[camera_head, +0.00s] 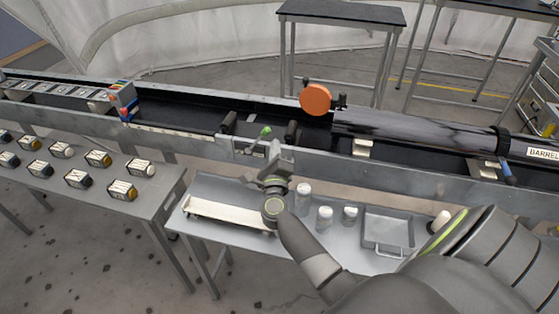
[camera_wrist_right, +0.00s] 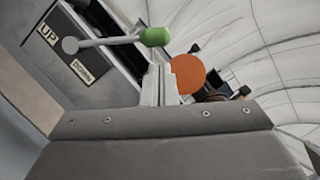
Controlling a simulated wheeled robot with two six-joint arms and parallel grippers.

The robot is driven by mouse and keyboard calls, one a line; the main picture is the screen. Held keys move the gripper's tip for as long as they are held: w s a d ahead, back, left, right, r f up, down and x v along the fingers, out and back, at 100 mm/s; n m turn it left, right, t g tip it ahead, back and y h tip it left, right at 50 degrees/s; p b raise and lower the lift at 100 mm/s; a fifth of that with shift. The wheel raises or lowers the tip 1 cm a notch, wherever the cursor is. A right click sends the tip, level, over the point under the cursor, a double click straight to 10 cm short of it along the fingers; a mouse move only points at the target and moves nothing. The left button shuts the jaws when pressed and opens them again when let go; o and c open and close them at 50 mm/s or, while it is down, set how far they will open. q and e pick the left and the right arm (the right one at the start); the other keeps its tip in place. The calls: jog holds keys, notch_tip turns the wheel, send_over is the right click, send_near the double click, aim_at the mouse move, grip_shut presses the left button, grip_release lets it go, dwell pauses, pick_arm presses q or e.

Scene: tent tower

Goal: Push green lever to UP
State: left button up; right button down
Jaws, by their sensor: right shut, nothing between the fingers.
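The green lever has a green knob (camera_head: 266,132) at the near rail of the long bench in the head view. In the right wrist view, its green knob (camera_wrist_right: 155,37) tips a grey rod running left to a round pivot. An UP label (camera_wrist_right: 47,33) and a DOWN label (camera_wrist_right: 82,70) sit on either side of the rod near the pivot. My right gripper (camera_head: 276,150) is just in front of and below the lever. In the wrist view its fingers (camera_wrist_right: 158,68) are shut and empty, just below the knob; I cannot tell whether they touch it. My left gripper is out of view.
An orange disc (camera_head: 316,98) stands right of the lever, by a dark barrel (camera_head: 410,130). A grey side table (camera_head: 235,190) below holds white jars (camera_head: 324,217) and a metal tray (camera_head: 388,228). A button table (camera_head: 75,170) stands at left.

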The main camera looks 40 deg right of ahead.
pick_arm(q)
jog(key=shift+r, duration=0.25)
pick_arm(e)
jog(key=shift+w+a+r, duration=0.2)
jog(key=shift+w+r, duration=0.2)
jog(key=shift+w, duration=0.35)
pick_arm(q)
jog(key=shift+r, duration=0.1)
pick_arm(e)
jog(key=shift+r, duration=0.1)
